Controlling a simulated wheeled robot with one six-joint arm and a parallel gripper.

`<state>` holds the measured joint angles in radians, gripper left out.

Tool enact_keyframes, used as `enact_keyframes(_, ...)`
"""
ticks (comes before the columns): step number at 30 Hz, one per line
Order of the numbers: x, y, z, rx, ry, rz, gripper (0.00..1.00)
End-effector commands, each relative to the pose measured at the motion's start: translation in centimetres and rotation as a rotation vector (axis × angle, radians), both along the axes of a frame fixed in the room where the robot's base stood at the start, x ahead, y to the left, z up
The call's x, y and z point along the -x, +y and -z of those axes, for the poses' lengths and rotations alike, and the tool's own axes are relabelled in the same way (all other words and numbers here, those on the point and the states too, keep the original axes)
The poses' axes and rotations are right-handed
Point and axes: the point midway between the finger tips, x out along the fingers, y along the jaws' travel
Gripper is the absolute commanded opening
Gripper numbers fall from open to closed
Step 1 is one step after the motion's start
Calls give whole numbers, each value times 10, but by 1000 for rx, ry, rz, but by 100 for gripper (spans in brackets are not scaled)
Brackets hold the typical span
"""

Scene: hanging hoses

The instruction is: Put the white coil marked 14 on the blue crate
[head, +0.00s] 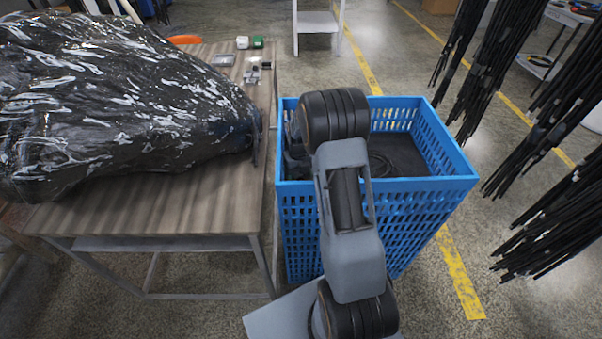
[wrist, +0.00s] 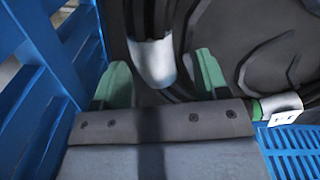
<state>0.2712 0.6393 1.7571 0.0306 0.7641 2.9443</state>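The blue crate (head: 425,190) stands right of the table, and my arm reaches down into it. My gripper is hidden behind my arm in the head view. In the wrist view my gripper (wrist: 160,62) has its two green fingers apart. A white, cylinder-shaped piece (wrist: 153,65) on a black hose shows between and beyond the fingers, with gaps on both sides. A second white piece (wrist: 285,105) with a small marked label lies to the right, next to a green band. I cannot read a 14 on either piece. The crate's blue wall (wrist: 60,75) is close on the left.
Black coiled hose (head: 395,155) lies inside the crate. A wooden table (head: 150,205) with a large black plastic-wrapped bundle (head: 110,105) stands at the left. Bunches of black hoses (head: 555,130) hang at the right. Floor is open beyond the crate.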

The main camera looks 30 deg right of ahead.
Motion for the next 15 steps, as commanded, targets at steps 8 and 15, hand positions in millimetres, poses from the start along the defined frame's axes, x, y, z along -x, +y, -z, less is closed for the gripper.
enact_keyframes(8,2,8,3,-9,14,-12,67)
enact_keyframes(15,-1,7,-36,-6,-1,-14,67)
